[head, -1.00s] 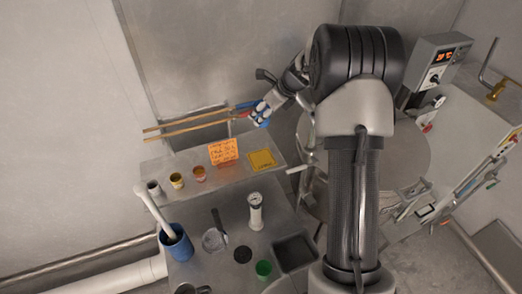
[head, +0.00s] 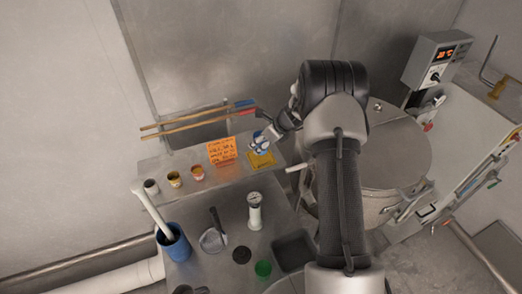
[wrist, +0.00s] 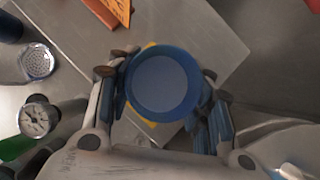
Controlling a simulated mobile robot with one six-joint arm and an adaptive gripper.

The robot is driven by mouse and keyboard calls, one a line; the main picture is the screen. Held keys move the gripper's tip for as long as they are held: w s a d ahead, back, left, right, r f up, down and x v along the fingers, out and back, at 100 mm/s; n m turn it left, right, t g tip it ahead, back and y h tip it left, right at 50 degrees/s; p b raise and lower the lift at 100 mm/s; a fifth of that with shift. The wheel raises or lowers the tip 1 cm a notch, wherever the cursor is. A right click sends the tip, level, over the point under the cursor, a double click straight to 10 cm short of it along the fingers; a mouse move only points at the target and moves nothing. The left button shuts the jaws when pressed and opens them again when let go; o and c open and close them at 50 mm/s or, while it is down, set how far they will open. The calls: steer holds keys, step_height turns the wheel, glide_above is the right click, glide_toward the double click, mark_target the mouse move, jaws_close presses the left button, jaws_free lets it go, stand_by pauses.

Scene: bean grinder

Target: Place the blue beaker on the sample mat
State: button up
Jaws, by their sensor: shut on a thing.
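The blue beaker (wrist: 163,84) is between the fingers of my gripper (wrist: 163,95), which is shut on it; the wrist view looks down at its round rim. In the head view the blue beaker (head: 259,137) is at the far edge of the yellow sample mat (head: 262,161), held by my gripper (head: 262,142). In the wrist view thin yellow bits of the sample mat (wrist: 149,123) show around the beaker, which hides most of it. I cannot tell whether the beaker's base touches the mat.
A dial gauge (head: 254,210), a blue holder (head: 173,243) and a green cup (head: 263,269) are on the lower counter.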

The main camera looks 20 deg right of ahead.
steer(key=shift+f, duration=2)
steer(key=shift+f+b, duration=0.15)
steer(key=shift+b, duration=0.2)
steer(key=o, duration=1.1)
steer(key=shift+o, duration=0.2)
